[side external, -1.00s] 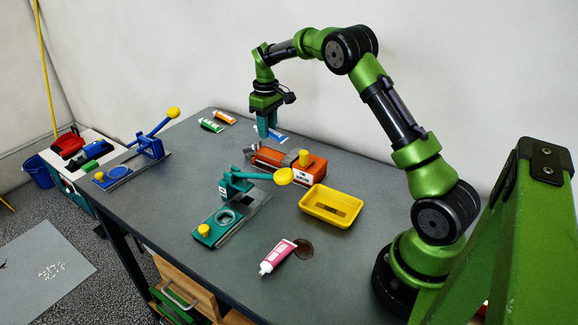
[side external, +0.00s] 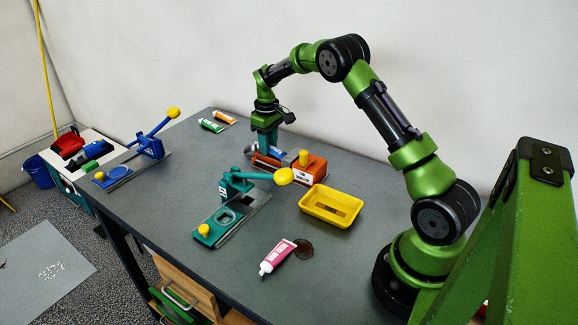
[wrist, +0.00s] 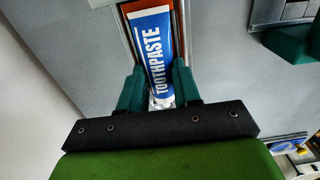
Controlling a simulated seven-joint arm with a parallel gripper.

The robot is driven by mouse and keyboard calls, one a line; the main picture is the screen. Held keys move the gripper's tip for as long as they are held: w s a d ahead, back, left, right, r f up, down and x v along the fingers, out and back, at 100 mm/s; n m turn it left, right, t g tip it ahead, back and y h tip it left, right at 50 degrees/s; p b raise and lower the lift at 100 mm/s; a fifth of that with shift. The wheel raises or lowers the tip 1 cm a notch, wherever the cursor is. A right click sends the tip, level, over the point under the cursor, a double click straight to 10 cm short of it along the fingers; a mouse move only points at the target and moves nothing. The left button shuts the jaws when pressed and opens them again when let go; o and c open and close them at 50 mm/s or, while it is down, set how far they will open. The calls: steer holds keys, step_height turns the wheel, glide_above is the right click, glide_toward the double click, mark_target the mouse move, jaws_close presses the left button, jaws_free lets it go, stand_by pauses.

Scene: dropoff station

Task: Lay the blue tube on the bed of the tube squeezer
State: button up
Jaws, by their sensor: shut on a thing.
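The blue tube (wrist: 156,48), white-lettered TOOTHPASTE, is between the two teal fingers of my gripper (wrist: 157,82) in the wrist view. My gripper is shut on its lower end, near the cap. In the side view my gripper (side external: 266,150) is at the orange tube squeezer (side external: 311,172), and the blue tube (side external: 277,153) shows just right of the fingers. The tube lies lengthwise over the squeezer's bed, with orange edges (wrist: 128,36) showing beside it in the wrist view. I cannot tell whether the tube touches the bed.
A teal press (side external: 232,205) with a yellow-knobbed lever stands in front of the squeezer. A yellow tray (side external: 347,222) is to its right. A pink tube (side external: 277,256) lies near a dark spill. A blue press (side external: 150,145) stands left; green (side external: 211,126) and orange (side external: 224,116) tubes lie behind.

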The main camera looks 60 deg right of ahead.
stand_by(0.7)
steer(key=o, duration=0.8)
steer(key=shift+r, duration=0.1)
steer(key=shift+r, duration=3.45)
